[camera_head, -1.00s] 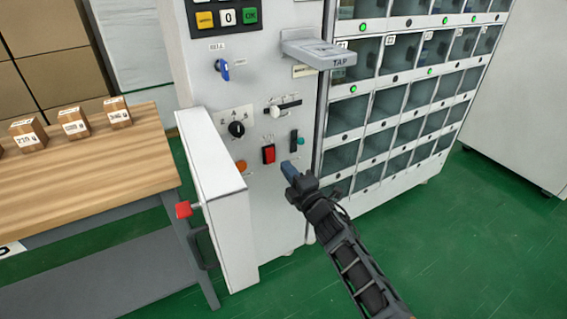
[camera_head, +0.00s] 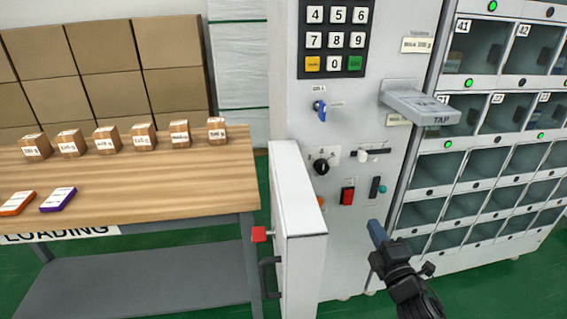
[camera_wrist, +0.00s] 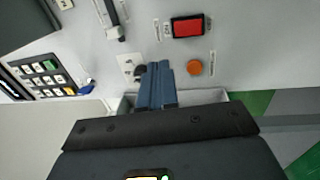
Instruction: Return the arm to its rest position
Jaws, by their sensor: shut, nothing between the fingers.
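My gripper (camera_head: 377,232) is in front of the lower part of the white machine panel (camera_head: 300,60), below the red rocker switch (camera_head: 347,196). Its blue fingers are together with nothing between them. In the wrist view, the shut fingers (camera_wrist: 156,84) point at the panel. There the black rotary knob is partly hidden behind the fingertips. The orange button (camera_wrist: 194,68) is just right of the fingers, and the red switch (camera_wrist: 187,27) is above. I cannot tell whether the fingertips touch the panel.
An open white door (camera_head: 295,215) with a red knob (camera_head: 259,234) juts out left of my gripper. A wooden table (camera_head: 130,185) with several small boxes stands further left. A TAP shelf (camera_head: 420,102) sticks out above. Lockers (camera_head: 455,165) stand right. Green floor is clear in front.

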